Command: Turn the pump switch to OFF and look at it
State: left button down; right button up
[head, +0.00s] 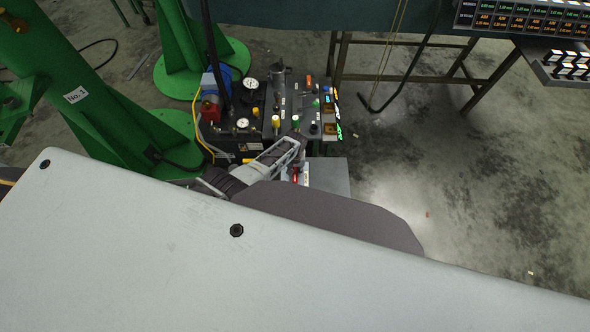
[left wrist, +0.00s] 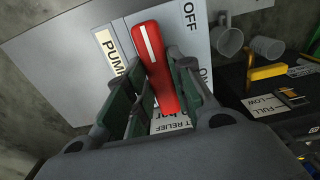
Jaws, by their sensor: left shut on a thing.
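The red pump switch handle (left wrist: 155,65) with a white stripe shows in the left wrist view, on a light grey panel (left wrist: 75,40). The panel bears the words OFF, ON and PUMP. The handle's striped end lies to the left of the word OFF, and the word ON is lower right, partly hidden by a finger. My left gripper (left wrist: 160,85) is shut on the handle, with a green-padded finger on each side. In the head view a bit of the red handle (head: 295,176) shows under my left gripper (head: 297,163). My right gripper is in neither view.
A pump unit (head: 258,130) with gauges, knobs and valves stands just beyond the gripper. Green columns (head: 100,110) stand at left. A table frame (head: 400,78) is behind. Clear concrete floor (head: 480,190) lies to the right. My large pale body cover hides the front.

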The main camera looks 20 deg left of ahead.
pick_arm(q)
jog(key=c, duration=1.2)
grip_release()
jog(key=shift+c, duration=0.2)
jog(key=shift+r, duration=0.25)
notch_tip(320, 180, up, 12)
jog(key=shift+f, duration=0.25)
dwell(0.6)
